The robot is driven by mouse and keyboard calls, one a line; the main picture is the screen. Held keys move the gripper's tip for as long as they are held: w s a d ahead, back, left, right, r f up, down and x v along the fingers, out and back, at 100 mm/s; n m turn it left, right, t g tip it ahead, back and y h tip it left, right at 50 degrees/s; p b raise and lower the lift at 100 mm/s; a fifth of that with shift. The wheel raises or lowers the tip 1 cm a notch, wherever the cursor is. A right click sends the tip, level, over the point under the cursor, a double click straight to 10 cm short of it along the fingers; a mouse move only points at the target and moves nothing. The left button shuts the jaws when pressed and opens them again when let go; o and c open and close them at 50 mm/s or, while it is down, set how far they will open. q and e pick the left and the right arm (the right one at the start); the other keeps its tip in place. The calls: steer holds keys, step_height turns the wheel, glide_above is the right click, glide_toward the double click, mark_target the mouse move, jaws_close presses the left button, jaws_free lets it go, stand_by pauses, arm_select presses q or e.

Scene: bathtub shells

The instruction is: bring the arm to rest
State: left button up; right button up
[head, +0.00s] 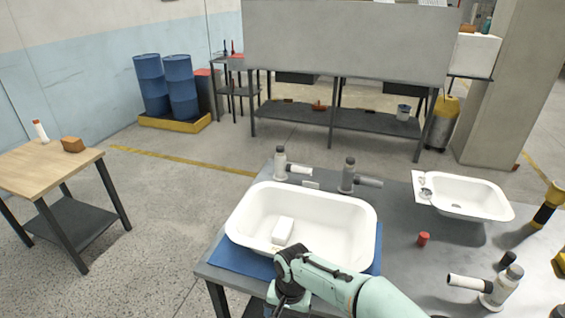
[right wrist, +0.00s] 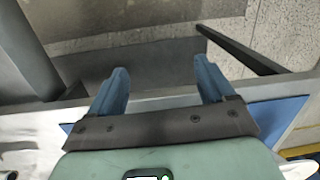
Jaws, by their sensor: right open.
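My right arm (head: 345,283) comes in from the bottom right of the head view, its wrist at the near rim of a white tub shell (head: 240,222). My right gripper (right wrist: 161,66) shows in the right wrist view with its two blue fingers wide apart and nothing between them. The fingers point over the table's edge towards the floor. In the head view the fingertips cannot be made out. My left gripper is in neither view. A white block (head: 283,229) lies inside the tub.
The tub stands on a blue mat (head: 236,257) on a grey table (head: 398,240). A white basin (head: 470,198), a red cap (head: 423,239) and several grey tap-like fittings (head: 349,176) share the table. A wooden table (head: 40,168) stands at the left, with open floor between.

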steer(key=s+d+f+g+y, duration=0.15)
steer(key=d+f, duration=0.25)
steer(key=f, duration=0.8)
arm_select(q)
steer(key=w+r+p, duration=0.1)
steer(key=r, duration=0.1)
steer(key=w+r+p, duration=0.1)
steer(key=p, duration=0.1)
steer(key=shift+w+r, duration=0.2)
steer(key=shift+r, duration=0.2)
arm_select(e)
steer(key=s+d+f, duration=0.2)
steer(key=s+f, duration=0.3)
steer(key=s, duration=0.2)
steer(key=s+d+f+y, duration=0.1)
steer(key=s+d+f, duration=0.2)
steer(key=s, duration=0.5)
steer(key=s+d+f+m+t, duration=0.1)
steer(key=s+d+f, duration=0.1)
steer(key=s+f, duration=0.4)
steer(key=shift+s+d+f, duration=0.25)
steer(key=shift+s+f, duration=0.05)
steer(key=shift+s, duration=0.85)
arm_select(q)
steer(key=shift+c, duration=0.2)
arm_select(e)
steer(key=shift+c, duration=0.3)
